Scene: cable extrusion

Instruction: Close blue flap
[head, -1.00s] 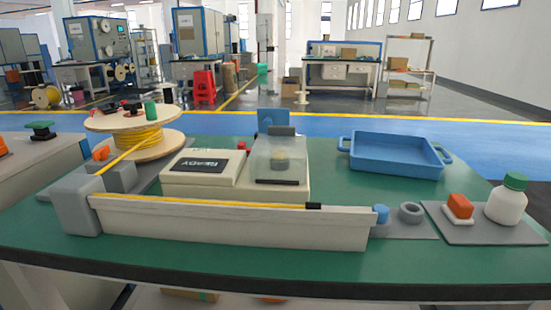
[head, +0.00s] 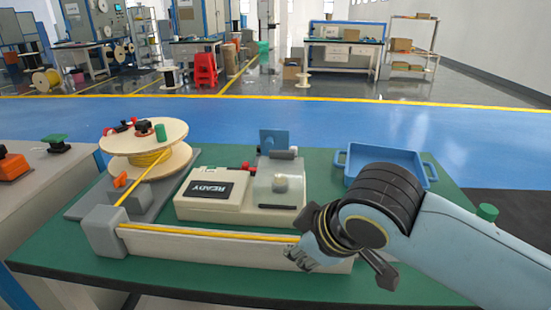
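The blue flap (head: 274,137) stands upright behind the machine's clear cover (head: 279,184), beside a dark grey block. The cream machine (head: 214,206) has a dark "READY" display (head: 209,190). My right arm comes in from the right, and my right gripper (head: 300,258) is low in front of the machine, over the right part of the cream cable trough (head: 180,248). It is well apart from the flap. Its fingers are small and dark here, so I cannot tell whether they are open. My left gripper is not in view.
A yellow cable (head: 200,234) runs along the trough from a wooden spool (head: 145,140) at the left. A blue tray (head: 348,164) lies at the back right, partly hidden by my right arm. A green cap (head: 487,212) shows behind the arm.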

